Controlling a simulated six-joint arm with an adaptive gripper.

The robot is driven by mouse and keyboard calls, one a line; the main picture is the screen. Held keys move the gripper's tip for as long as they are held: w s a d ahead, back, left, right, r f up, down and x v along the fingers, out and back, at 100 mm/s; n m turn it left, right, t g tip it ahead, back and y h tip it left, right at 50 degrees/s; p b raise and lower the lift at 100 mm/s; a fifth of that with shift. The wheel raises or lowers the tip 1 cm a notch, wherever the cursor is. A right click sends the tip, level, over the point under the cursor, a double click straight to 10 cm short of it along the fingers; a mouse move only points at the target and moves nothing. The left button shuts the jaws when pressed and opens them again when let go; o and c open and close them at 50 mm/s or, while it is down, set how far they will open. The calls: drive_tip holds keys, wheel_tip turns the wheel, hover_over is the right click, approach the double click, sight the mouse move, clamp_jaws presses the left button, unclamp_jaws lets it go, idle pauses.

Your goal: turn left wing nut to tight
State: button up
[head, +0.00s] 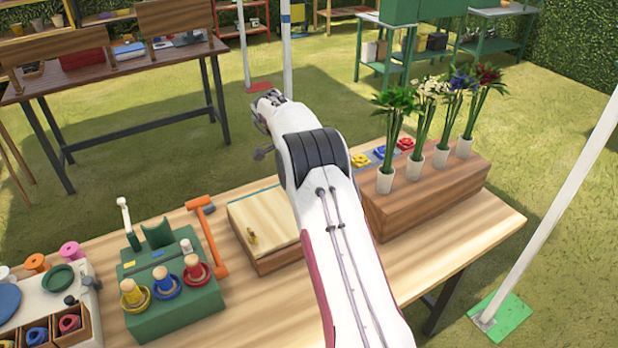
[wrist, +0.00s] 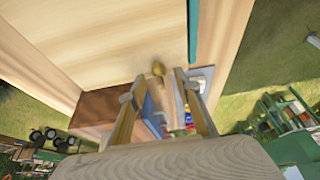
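The wooden press (head: 272,217) lies on the near table, left of my arm. A small brass wing nut (head: 251,236) stands upright near its left front edge. The wrist view shows the press's pale top board (wrist: 95,35) and a brass fitting (wrist: 158,70) near the edge nearest my fingers; it looks like a second wing nut, but I cannot be sure. My gripper (wrist: 160,92) is open and empty, with this fitting seen just past its fingertips; contact cannot be told.
Left of the press are an orange hammer-shaped tool (head: 207,235) and a green stand (head: 175,308) with coloured knobs. On the right, a wooden block (head: 430,197) bears several potted flowers. Bare table lies in front of the press.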

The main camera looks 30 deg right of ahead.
drive_tip(key=shift+d+f, duration=0.2)
drive_tip(key=shift+f, duration=0.25)
clamp_jaws()
drive_tip(key=shift+w+d+m+g, duration=0.15)
drive_tip(key=shift+m+g, duration=0.2)
drive_tip(key=shift+m, duration=0.6)
drive_tip(key=shift+w+m+g, duration=0.1)
drive_tip(key=shift+m+g, duration=0.25)
drive_tip(key=shift+m, duration=0.6)
drive_tip(key=shift+s+m, duration=0.1)
drive_tip(key=shift+m, duration=0.4)
unclamp_jaws()
